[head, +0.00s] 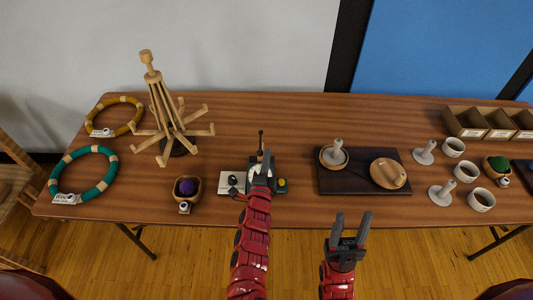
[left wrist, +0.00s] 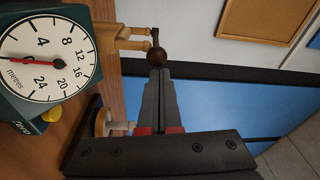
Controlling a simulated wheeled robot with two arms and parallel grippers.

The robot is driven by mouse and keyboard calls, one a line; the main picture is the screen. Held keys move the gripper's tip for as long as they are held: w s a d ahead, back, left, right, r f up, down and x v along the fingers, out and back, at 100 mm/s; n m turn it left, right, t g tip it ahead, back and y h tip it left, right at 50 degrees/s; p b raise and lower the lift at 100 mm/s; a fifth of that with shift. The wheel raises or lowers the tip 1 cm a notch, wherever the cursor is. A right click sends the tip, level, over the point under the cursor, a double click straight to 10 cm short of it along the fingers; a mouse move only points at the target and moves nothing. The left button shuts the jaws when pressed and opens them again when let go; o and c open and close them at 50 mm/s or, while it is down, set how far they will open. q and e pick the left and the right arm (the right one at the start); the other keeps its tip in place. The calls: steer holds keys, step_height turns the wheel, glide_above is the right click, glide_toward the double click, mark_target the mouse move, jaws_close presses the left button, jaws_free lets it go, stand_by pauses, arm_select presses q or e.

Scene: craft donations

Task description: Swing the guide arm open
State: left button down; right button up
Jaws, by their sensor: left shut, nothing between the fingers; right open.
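The metre counter stands at the table's front middle in the head view. In the left wrist view its round white dial (left wrist: 48,58) reads in metres, on a dark green body with a yellow button (left wrist: 52,112). A wooden arm (left wrist: 118,38) with a dark round knob (left wrist: 157,56) sticks out beside the dial; it seems to be the guide arm. In the head view a thin upright with a dark tip (head: 261,138) rises behind the counter. My left gripper (head: 266,158) is shut and empty, its tips close to the knob; contact is unclear. My right gripper (head: 349,224) is open and empty before the table.
A wooden yarn swift (head: 168,120) stands left of the counter, with a purple ball in a bowl (head: 187,188) nearer. A dark tray (head: 355,182) with wooden pieces lies right. Rings lie far left; cups (head: 466,171) and a divided box (head: 488,124) stand far right.

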arm_select(q)
steer(key=shift+f, duration=0.1)
steer(key=shift+a+m+h, duration=0.15)
steer(key=shift+m+h, duration=0.15)
steer(key=shift+a+p, duration=0.15)
steer(key=shift+p, duration=0.2)
